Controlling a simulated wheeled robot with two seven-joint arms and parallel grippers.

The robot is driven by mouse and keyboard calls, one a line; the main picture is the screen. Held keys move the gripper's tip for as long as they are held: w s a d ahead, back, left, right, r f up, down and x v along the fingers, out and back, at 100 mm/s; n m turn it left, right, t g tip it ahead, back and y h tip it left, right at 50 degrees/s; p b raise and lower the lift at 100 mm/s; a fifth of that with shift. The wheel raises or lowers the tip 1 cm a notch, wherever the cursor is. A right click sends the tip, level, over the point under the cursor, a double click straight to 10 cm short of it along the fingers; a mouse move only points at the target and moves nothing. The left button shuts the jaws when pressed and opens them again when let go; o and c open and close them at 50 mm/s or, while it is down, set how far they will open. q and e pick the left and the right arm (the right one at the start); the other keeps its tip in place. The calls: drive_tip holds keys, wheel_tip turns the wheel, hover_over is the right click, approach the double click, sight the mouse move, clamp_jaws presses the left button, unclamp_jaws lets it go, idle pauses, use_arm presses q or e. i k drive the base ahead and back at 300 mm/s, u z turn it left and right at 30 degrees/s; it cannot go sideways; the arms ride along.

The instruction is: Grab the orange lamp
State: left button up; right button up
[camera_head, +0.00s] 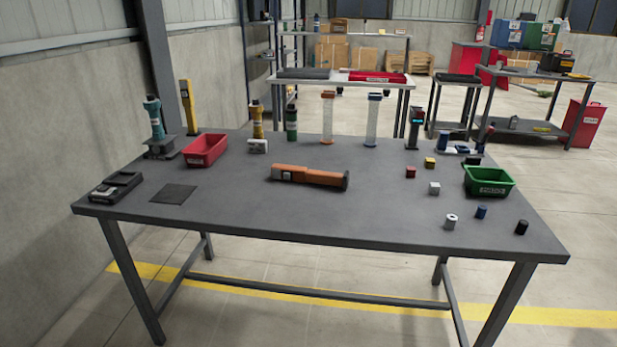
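The orange lamp (308,175) lies on its side near the middle of the grey table (330,218). It is a long orange body with a small pale patch near its left end and a dark right end that points right. Nothing touches it or covers it. Neither of my grippers shows in the head view.
A red bin (205,150) stands at the table's left, a green bin (488,181) at its right. Several upright cylinders line the back edge, including a white one (327,118). The front middle is clear.

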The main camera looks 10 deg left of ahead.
sight(300, 175)
drive_tip(key=z, duration=0.75)
drive_tip(key=i, duration=1.2)
drive_tip(key=u, duration=2.4)
